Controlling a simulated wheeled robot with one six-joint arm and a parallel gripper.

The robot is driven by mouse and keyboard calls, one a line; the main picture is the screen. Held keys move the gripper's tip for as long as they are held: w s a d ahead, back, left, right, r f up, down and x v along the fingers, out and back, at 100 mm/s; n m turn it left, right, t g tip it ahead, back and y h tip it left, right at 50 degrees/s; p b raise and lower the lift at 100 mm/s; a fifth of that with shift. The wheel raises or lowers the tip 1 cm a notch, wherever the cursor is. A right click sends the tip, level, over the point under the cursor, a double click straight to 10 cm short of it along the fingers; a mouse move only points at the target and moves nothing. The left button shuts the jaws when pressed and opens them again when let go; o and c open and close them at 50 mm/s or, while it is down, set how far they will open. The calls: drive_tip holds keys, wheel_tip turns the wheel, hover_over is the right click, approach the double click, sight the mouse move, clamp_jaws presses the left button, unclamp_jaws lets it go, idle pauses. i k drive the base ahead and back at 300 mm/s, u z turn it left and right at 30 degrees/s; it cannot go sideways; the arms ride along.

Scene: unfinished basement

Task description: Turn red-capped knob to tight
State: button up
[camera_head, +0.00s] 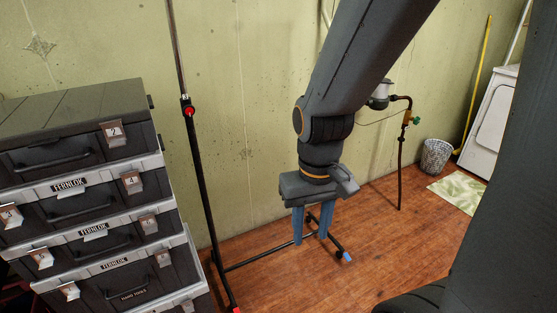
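The red-capped knob (189,110) sits on a black collar around an upright black pole (197,160), left of the picture's middle. Its red end faces toward me, and I cannot tell how tight it is. My gripper (312,239) points down, to the right of the pole and lower than the knob. Its two blue fingers are apart with nothing between them, so it is open. It is well clear of the knob and in front of part of the stand's base (260,259).
A stack of dark tool cases (75,125) stands close left of the pole. The stand's feet have a red end (235,309) and a blue end (347,257). A brown pipe (401,170), waste basket (436,157) and white appliance (490,125) are right. Wooden floor between is open.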

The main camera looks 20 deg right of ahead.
sight(189, 110)
drive_tip(key=z, duration=0.05)
drive_tip(key=k, duration=0.55)
drive_tip(key=u, duration=0.6)
drive_tip(key=i, duration=0.95)
drive_tip(key=z, duration=0.15)
